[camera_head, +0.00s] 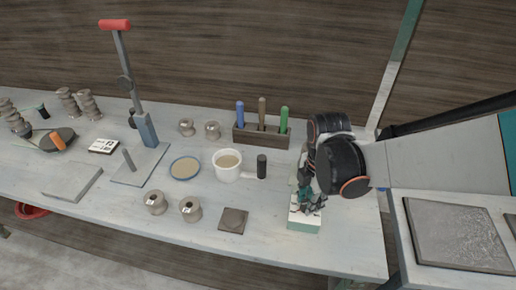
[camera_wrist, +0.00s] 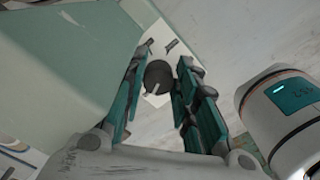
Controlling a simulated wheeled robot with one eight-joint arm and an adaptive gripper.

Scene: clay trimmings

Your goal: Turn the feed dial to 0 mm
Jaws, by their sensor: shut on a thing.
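The feed dial (camera_wrist: 158,76) is a dark round knob with a pale pointer line, on a white plate with small dark marks near its top edge. In the wrist view, the pointer slants toward the lower left; I cannot read the scale. My gripper (camera_wrist: 162,64) has its two teal fingers on either side of the dial, shut on it. In the head view, my gripper (camera_head: 307,203) is down at a pale green and white box (camera_head: 304,226) near the table's front right; the dial is hidden there by my gripper.
Left of my gripper stand a dark cylinder (camera_head: 262,166), a white mug (camera_head: 228,174) and a square brown tile (camera_head: 233,220). A wooden rack (camera_head: 247,136) with colored-handled tools is behind. A tray with a grey slab (camera_head: 458,236) lies at the right. The table's front edge is close.

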